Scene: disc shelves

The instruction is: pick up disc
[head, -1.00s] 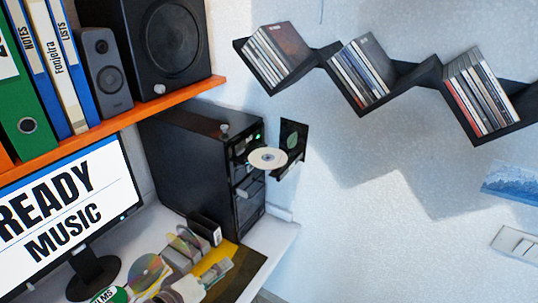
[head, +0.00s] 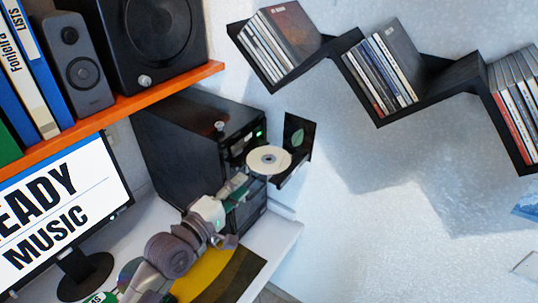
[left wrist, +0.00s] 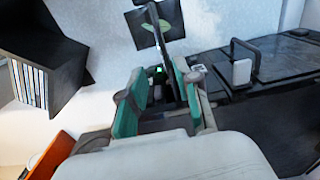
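The disc (head: 269,159) is pale with a small centre hole. It lies flat at the open drive tray of the black computer tower (head: 175,145). My left gripper (head: 240,183) is just below and left of the disc, close to it; the head view does not show clear contact. In the left wrist view my left gripper (left wrist: 160,88) has its green-padded fingers apart. A thin dark edge-on shape stands beyond the fingertips; I cannot tell whether it is the disc or the tray. My right gripper is not in view.
A black square with a green leaf (head: 297,137) is behind the disc. The monitor (head: 128,208) and orange shelf (head: 120,105) are left of the tower. A black zigzag shelf (head: 440,92) with cases hangs on the wall.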

